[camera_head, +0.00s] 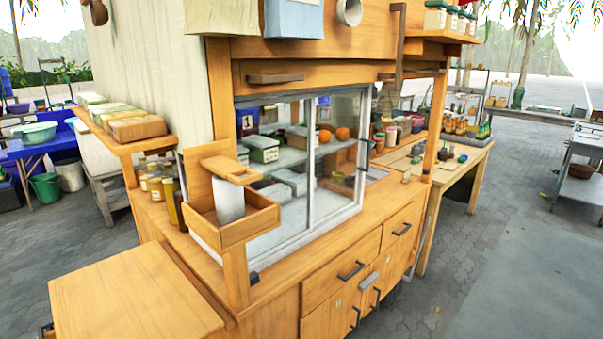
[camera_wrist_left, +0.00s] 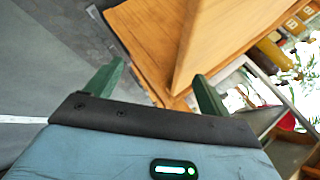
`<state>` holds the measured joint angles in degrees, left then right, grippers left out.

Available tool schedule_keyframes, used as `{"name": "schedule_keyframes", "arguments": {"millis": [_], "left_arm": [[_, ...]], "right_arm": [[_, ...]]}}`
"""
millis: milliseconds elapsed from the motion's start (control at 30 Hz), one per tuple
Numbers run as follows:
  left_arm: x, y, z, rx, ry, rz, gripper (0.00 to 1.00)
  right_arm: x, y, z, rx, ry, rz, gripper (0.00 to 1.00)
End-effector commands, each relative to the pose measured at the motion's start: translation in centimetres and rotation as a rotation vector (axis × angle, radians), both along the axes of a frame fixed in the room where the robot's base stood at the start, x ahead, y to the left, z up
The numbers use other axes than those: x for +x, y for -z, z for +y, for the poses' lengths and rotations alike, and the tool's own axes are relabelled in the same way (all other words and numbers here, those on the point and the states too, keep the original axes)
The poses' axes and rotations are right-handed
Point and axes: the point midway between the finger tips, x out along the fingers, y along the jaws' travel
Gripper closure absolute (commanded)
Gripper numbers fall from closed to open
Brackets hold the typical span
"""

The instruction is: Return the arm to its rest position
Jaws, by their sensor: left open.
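My left gripper (camera_wrist_left: 158,70) shows in the left wrist view. Its two green fingers stand apart, and no object is held between them. A wooden surface (camera_wrist_left: 150,40) and grey paving (camera_wrist_left: 40,60) show beyond the fingers. The gap between the fingers and the wood cannot be judged. Neither arm shows in the head view, and my right gripper is in no view.
A wooden food cart (camera_head: 280,290) with a glass case (camera_head: 310,160) fills the middle of the head view. A wooden box (camera_head: 232,228) sits at its corner, and a side board (camera_head: 130,300) juts out front left. A worktable (camera_head: 455,165) stands behind right. Paving at right is open.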

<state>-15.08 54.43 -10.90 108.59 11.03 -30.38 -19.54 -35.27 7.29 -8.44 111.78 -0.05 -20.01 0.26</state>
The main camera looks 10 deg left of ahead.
Motion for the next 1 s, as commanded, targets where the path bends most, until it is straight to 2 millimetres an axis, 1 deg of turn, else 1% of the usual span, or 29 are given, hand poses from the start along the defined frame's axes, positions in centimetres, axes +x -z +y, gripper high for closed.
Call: {"name": "schedule_keyframes", "arguments": {"millis": [33, 100, 300, 467, 767, 867, 967, 1000], "left_arm": [[-2.0, 1.2, -0.3, -0.027, -0.006, 0.021, 0.18], [-4.1, 2.3, -0.8, -0.063, -0.017, 0.038, 0.18], [-9.2, 4.4, -1.8, -0.147, -0.04, 0.085, 0.18], [-12.8, 5.6, -2.6, -0.208, -0.055, 0.125, 0.18], [-14.2, 7.5, -7.2, -0.375, -0.191, 0.106, 0.18], [-14.8, 8.1, -9.3, -0.445, -0.249, 0.101, 0.18], [-15.3, 8.7, -12.0, -0.531, -0.319, 0.095, 0.18], [-15.5, 8.9, -13.2, -0.569, -0.35, 0.093, 0.18]], "right_arm": [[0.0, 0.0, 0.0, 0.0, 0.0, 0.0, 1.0], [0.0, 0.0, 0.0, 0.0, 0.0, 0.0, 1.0], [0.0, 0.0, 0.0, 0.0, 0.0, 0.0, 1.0], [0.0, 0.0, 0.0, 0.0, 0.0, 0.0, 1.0], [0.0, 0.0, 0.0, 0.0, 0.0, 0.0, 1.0], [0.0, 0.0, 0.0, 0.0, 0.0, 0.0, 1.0], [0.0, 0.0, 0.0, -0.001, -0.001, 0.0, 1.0], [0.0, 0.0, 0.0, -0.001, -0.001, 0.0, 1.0]]}}
